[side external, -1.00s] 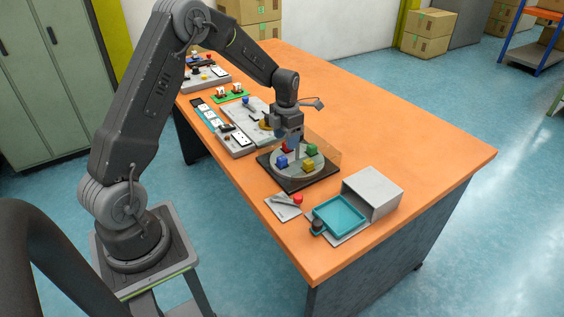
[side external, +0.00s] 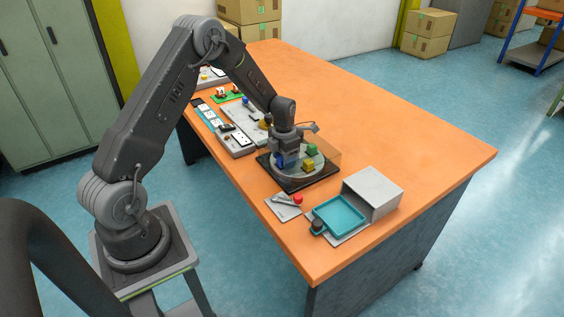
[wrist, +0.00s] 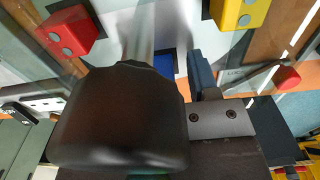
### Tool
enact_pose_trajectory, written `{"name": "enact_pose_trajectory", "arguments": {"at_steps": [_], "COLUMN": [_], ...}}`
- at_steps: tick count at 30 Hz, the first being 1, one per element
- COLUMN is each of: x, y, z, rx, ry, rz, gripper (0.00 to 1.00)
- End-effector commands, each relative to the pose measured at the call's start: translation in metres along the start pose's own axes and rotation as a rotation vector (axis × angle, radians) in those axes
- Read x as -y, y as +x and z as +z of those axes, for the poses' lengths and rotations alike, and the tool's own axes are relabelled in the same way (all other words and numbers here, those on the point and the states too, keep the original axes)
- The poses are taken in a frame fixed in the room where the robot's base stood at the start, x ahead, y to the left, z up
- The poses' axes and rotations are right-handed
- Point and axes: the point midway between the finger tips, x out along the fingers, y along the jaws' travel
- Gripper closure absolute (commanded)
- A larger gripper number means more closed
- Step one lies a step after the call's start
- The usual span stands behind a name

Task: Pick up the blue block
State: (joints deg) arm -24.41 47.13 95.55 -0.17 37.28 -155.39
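The blue block (side external: 280,162) stands on a round grey turntable (side external: 297,174). My gripper (side external: 284,155) is low over the turntable, right at the blue block, and covers part of it. In the wrist view a small part of the blue block (wrist: 163,65) shows beyond a dark rounded body that hides the rest. One gripper finger (wrist: 201,74) shows to the right of the block, with a light gap between them. The other finger is hidden. The gripper looks open, and contact with the block cannot be seen.
A green block (side external: 312,150) and a yellow block (side external: 308,167) share the turntable; a red block (wrist: 68,32) shows in the wrist view. A clear panel (side external: 325,152) stands behind. A red button (side external: 298,198), a teal tray (side external: 338,215) and a grey box (side external: 373,190) are in front.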

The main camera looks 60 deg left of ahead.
Motion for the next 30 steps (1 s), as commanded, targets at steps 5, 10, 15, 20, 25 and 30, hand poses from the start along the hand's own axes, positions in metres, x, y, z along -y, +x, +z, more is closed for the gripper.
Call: {"name": "enact_pose_trajectory", "arguments": {"at_steps": [5, 10, 15, 20, 25, 30], "x": [0.000, 0.000, 0.000, 0.000, 0.000, 0.000], "y": [0.000, 0.000, -0.001, -0.001, -0.004, -0.019], "z": [0.000, 0.000, 0.000, 0.000, 0.000, 0.001], "rx": [0.000, 0.000, 0.000, 0.000, 0.001, 0.002], "ry": [0.000, 0.000, 0.000, 0.000, 0.000, 0.000], "rz": [0.000, 0.000, 0.000, 0.000, 0.000, 0.002], "gripper": [0.63, 0.79, 0.95, 0.96, 0.96, 0.96]}}
